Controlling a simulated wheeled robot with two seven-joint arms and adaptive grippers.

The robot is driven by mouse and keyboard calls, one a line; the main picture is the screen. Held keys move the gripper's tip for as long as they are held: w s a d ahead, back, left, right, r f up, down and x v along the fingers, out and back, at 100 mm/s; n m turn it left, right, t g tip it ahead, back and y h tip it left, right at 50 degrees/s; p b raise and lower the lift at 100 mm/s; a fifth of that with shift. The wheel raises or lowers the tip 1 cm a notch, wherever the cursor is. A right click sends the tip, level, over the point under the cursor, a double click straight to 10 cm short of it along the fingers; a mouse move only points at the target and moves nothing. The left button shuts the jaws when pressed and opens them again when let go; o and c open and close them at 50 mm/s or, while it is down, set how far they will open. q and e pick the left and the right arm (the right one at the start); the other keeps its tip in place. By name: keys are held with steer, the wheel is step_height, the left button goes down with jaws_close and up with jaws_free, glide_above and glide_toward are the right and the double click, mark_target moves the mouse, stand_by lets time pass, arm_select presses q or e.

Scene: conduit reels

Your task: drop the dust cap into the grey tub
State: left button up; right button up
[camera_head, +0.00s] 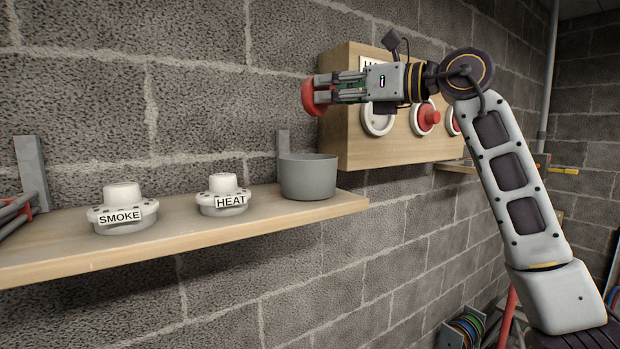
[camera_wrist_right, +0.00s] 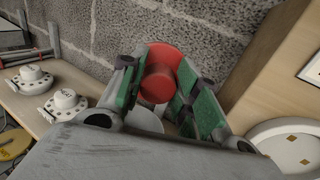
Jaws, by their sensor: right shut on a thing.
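The red dust cap (camera_head: 309,97) is held between the fingers of my right gripper (camera_head: 335,90), above the shelf. In the right wrist view the red cap (camera_wrist_right: 161,74) sits between the two green-padded fingers. The grey tub (camera_head: 309,178) stands on the right end of the shelf, open at the top. In the head view the cap is above the tub's rim with a clear gap. In the right wrist view the tub (camera_wrist_right: 146,120) shows only partly, behind the cap and fingers. My left gripper is in neither view.
A wooden shelf (camera_head: 60,247) carries the SMOKE detector (camera_head: 122,208) and the HEAT detector (camera_head: 223,195), left of the tub. A wooden box (camera_head: 350,150) with round white bases, some red-capped, is on the wall behind my right gripper. Several pipes lie at the shelf's left end.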

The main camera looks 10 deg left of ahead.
steer(key=shift+w+a+f, duration=0.1)
steer(key=shift+a+f, duration=0.2)
steer(key=shift+f, duration=0.1)
steer(key=shift+d+f, duration=0.15)
steer(key=shift+f, duration=2.5)
steer(key=o, duration=1.1)
steer(key=shift+d, duration=0.1)
steer(key=shift+v, duration=5.9)
